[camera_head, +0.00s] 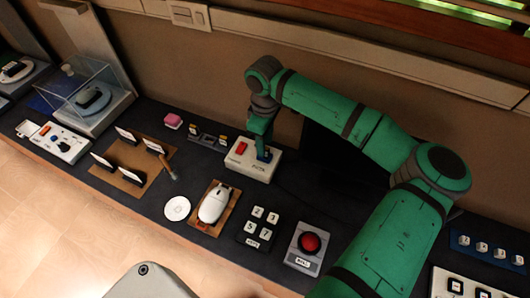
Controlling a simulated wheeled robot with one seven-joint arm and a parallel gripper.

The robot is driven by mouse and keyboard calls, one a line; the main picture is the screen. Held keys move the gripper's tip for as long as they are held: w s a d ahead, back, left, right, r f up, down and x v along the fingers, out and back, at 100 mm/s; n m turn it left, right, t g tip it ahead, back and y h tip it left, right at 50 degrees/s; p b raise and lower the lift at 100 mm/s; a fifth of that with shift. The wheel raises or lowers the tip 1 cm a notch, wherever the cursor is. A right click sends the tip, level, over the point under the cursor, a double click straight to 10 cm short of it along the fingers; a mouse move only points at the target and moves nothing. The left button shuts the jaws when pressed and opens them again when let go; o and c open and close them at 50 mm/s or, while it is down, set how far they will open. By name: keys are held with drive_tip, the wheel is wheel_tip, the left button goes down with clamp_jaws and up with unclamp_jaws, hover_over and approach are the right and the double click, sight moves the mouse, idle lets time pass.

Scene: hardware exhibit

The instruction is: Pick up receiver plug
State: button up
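My gripper (263,148) points down at the right end of a small white box (252,170) with a red switch on top. A small dark blue thing (264,156) shows at the fingertips, on or just above the box's top. I cannot tell whether it is the receiver plug, or whether the fingers touch it. The fingers are too small and dark to show whether they are open or shut. A white computer mouse (214,204) lies on a brown pad in front and to the left of the box. No other thing is clearly the receiver plug.
A white disc (177,208), a key block (258,228) and a red button (309,243) stand nearer the front. The wall is close behind; my arm hides the counter at right.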

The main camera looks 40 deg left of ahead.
drive_tip(key=shift+w+f, duration=0.1)
drive_tip(key=shift+f, duration=1.9)
drive_tip(key=shift+c, duration=0.3)
clamp_jaws()
